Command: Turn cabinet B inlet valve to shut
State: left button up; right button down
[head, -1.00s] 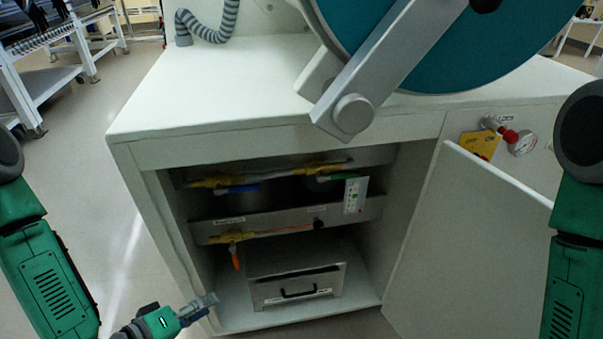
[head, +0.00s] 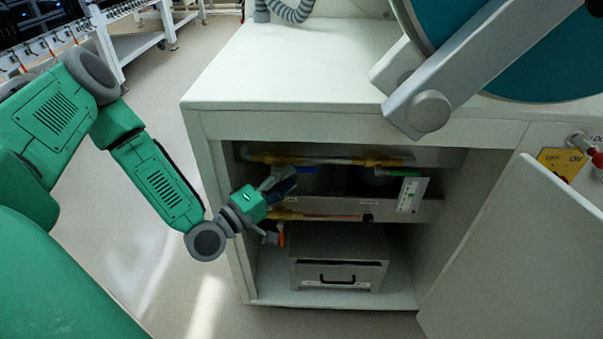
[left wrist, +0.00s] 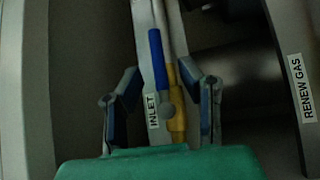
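The inlet valve shows in the left wrist view, with a long blue handle (left wrist: 157,62) on a yellow body (left wrist: 178,118) beside a label reading INLET (left wrist: 152,110). The handle lies nearly along the pipe. My left gripper (left wrist: 160,92) is open, one finger on each side of the valve and apart from the handle. In the head view my left gripper (head: 275,190) reaches into the open cabinet's left side, by the upper pipe. Part of the blue handle (head: 307,169) shows past it. No cabinet letter is readable. My right gripper is out of view.
A green-handled valve (head: 398,171) and a white indicator card (head: 411,194) are further right. A lower pipe has an orange handle (head: 281,236), near my gripper. A grey drawer box (head: 338,272) stands below. The open door (head: 515,245) is at right. A RENEW GAS label (left wrist: 302,88) shows.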

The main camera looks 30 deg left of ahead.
aim_at(301, 170)
pick_arm(q)
jog(key=shift+b+x, duration=0.35)
jog(key=shift+x, duration=1.7)
grip_shut()
